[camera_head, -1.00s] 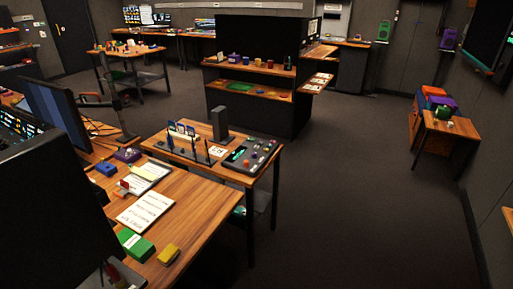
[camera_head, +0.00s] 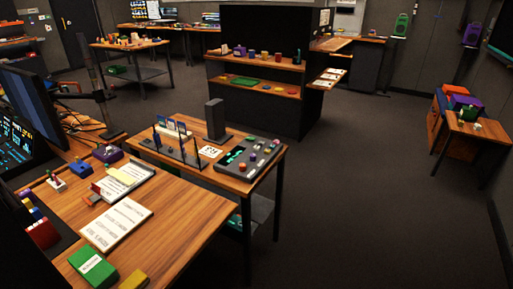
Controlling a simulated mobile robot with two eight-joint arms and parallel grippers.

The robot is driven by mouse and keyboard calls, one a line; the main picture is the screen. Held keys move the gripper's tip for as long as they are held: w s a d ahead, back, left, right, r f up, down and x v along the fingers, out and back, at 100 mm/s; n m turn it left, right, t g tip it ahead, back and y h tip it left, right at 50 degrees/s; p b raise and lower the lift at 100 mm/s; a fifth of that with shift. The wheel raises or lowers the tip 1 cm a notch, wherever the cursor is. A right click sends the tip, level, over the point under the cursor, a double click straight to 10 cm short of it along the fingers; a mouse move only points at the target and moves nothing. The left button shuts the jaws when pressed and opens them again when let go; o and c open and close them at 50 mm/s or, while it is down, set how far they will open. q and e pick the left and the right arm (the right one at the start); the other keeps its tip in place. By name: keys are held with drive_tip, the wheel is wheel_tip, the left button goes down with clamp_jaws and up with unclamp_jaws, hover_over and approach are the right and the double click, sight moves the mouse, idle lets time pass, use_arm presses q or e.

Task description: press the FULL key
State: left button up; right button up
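A dark panel with several coloured knobs or balls and small green-lit parts (camera_head: 247,156) lies on the right side of a small wooden table (camera_head: 185,160). It may be the trackball panel. Its keys are too small to read, so I cannot tell which one is the FULL key. A white card with dark marks (camera_head: 210,152) lies just left of the panel. Neither of my grippers is in view.
A nearer desk (camera_head: 185,222) holds papers (camera_head: 116,224), a green box (camera_head: 93,268) and a yellow block (camera_head: 134,280). A dark shelf unit (camera_head: 262,110) stands behind. Dark floor (camera_head: 370,200) is open on the right.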

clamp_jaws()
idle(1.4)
